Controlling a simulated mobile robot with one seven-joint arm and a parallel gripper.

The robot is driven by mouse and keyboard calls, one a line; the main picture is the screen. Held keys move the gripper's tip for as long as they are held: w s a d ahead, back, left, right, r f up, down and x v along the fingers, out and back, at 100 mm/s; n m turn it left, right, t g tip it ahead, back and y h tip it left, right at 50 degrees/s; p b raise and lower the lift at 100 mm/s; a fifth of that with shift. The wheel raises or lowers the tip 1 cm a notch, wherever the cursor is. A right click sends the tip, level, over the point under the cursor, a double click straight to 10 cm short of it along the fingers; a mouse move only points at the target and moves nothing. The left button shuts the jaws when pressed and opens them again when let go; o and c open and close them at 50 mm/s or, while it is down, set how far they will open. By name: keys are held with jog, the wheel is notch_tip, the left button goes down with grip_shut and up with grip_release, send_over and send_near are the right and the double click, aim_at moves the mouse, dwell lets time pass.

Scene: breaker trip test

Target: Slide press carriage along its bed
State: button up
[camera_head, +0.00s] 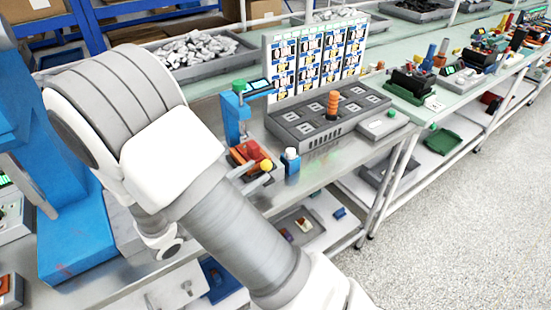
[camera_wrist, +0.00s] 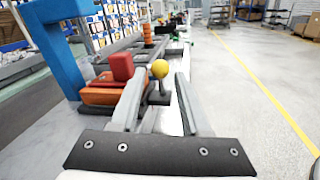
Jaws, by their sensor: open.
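The press has a blue upright frame (camera_head: 232,118) with a green top. At its foot is an orange carriage (camera_head: 238,158) carrying a red block (camera_head: 253,150). A yellow ball knob (camera_head: 266,165) stands at the carriage's near right. In the wrist view the blue frame (camera_wrist: 52,50) is at left, the orange carriage (camera_wrist: 100,96) and red block (camera_wrist: 122,66) right of it. The yellow knob (camera_wrist: 160,69) on its dark stem appears between the fingertips of my gripper (camera_wrist: 161,76), which is open and empty. I cannot tell whether the fingertips reach past the knob. The bed is mostly hidden.
A white-and-blue bottle-like piece (camera_head: 290,161) stands just right of the knob. Behind is a grey breaker fixture (camera_head: 300,128) with an orange stacked handle (camera_head: 333,103), before a panel of cards (camera_head: 318,52). The bench's front edge is close; open floor (camera_head: 470,220) lies right.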

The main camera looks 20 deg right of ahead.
jog(key=x, duration=0.7)
jog(key=shift+w+d, duration=0.2)
jog(key=shift+d, duration=0.1)
grip_shut()
dwell(1.0)
